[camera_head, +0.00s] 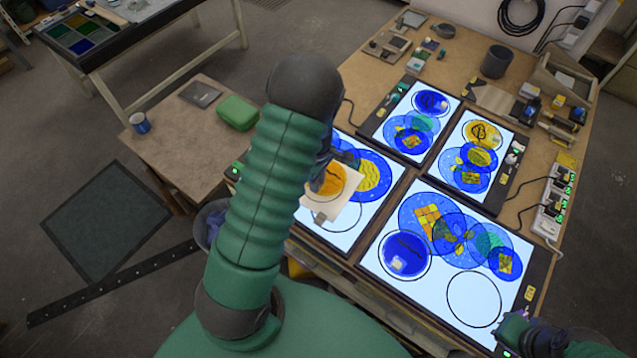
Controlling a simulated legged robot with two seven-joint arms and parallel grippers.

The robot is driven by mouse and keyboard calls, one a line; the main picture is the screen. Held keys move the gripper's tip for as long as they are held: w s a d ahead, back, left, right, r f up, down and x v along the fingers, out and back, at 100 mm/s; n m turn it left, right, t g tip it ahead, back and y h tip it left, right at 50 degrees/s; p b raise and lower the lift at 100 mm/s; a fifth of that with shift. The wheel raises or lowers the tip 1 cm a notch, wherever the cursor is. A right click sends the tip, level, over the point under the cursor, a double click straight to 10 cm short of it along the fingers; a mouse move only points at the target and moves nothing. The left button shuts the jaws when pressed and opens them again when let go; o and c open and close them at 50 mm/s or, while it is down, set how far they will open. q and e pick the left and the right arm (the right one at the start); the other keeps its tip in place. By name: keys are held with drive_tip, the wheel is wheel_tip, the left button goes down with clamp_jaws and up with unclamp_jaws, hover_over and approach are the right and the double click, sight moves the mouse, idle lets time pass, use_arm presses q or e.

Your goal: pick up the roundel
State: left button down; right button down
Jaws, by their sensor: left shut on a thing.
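My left gripper (324,178) is partly hidden behind my green arm, over the left light panel (345,238). It is shut on an orange roundel (333,180), held by its edge near the arm. A cream square card (337,213) shows directly under or behind the roundel; whether they touch is unclear. An empty black outline circle on the panel is partly covered by the card. My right gripper (520,315) is at the bottom right, beside the front panel's corner; its fingers are too small to read.
A large front light panel (400,290) holds several overlapping blue and yellow discs and an empty outline circle. Two smaller lit panels (380,125) (504,134) stand behind. A grey cup (496,61), sockets (551,205) and small tools line the bench. A green case (237,112) lies on the side table.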

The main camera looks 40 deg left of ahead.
use_arm(q)
drive_tip(key=shift+s+d+r+b, duration=0.1)
drive_tip(key=shift+s+r+b, duration=0.05)
drive_tip(key=shift+r, duration=0.35)
drive_tip(key=shift+s+d+r+b, duration=0.1)
drive_tip(key=shift+r+b, duration=0.05)
drive_tip(key=shift+r, duration=0.3)
drive_tip(key=s+d+r+b, duration=0.1)
drive_tip(key=s+d+r, duration=0.1)
drive_tip(key=s+d, duration=0.85)
drive_tip(key=w+a+p, duration=0.2)
drive_tip(key=w+a, duration=0.1)
drive_tip(key=w+a+p, duration=0.1)
drive_tip(key=w+a, duration=0.2)
drive_tip(key=a, duration=0.1)
drive_tip(key=w+a+p, duration=0.2)
drive_tip(key=w+a, duration=0.1)
drive_tip(key=a, duration=0.1)
drive_tip(key=shift+w+a+f+p, duration=0.1)
drive_tip(key=shift+w+f+p, duration=0.1)
drive_tip(key=shift+w+p, duration=0.15)
drive_tip(key=f+b, duration=0.3)
drive_tip(key=shift+s+d+f+b, duration=0.1)
drive_tip(key=shift+d+f+b, duration=0.2)
drive_tip(key=shift+f+b, duration=0.05)
drive_tip(key=shift+f, duration=0.1)
drive_tip(key=shift+a, duration=0.2)
